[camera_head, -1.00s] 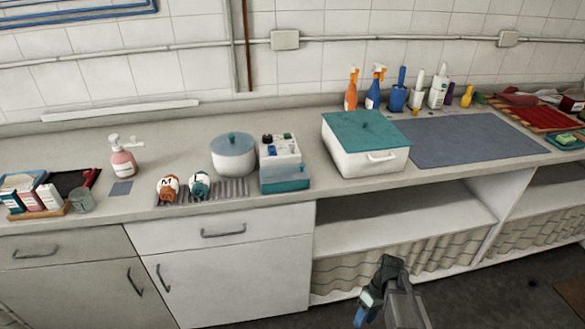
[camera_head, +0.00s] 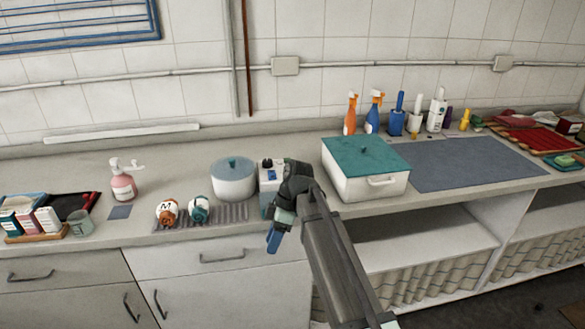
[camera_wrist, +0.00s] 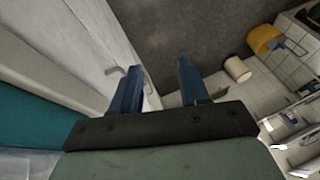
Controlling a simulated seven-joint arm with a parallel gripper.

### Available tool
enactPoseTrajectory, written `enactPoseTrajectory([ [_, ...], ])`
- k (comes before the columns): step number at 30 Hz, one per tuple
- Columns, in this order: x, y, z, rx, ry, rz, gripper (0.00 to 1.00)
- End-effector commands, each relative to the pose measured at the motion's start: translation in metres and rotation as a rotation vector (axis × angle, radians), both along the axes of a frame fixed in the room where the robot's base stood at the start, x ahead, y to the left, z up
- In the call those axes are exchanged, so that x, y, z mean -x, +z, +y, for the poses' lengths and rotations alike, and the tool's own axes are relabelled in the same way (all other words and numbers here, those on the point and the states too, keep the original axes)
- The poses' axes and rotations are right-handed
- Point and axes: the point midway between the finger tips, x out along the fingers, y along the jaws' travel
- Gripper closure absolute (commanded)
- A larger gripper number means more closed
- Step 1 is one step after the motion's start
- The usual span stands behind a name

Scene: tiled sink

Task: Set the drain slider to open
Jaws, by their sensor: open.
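I cannot make out a drain slider in either current view. A small white box (camera_head: 266,187) with dark and blue parts on top stands near the counter's front edge in the head view. My arm and gripper cover its right side and front. My gripper (camera_head: 274,241) is in front of this box, at about the counter edge, with its blue fingers pointing down. In the wrist view my gripper (camera_wrist: 158,88) is open and empty, its two blue fingers apart above the floor and beside a pale cabinet front.
A white pot (camera_head: 233,182) stands left of the box. A large white container (camera_head: 366,185) with a teal lid stands to the right. Two small jars (camera_head: 167,213) (camera_head: 200,210) sit on a striped mat (camera_head: 232,213). Open shelves (camera_head: 430,245) lie below the counter.

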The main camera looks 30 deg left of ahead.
Motion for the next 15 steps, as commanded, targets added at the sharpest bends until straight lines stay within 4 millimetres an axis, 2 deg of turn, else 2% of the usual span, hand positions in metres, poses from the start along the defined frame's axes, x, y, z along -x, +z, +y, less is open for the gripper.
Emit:
enactPoseTrajectory([
  [1, 0.005, 0.015, 0.011, -0.02, 0.037, -0.005, 0.55],
  [3, 0.014, 0.033, 0.023, -0.044, 0.085, -0.009, 0.55],
  [7, 0.015, 0.065, 0.042, -0.075, 0.155, -0.033, 0.55],
  [11, -0.011, 0.094, 0.058, -0.072, 0.18, -0.094, 0.55],
  [15, -0.049, 0.127, 0.071, -0.055, 0.189, -0.171, 0.55],
])
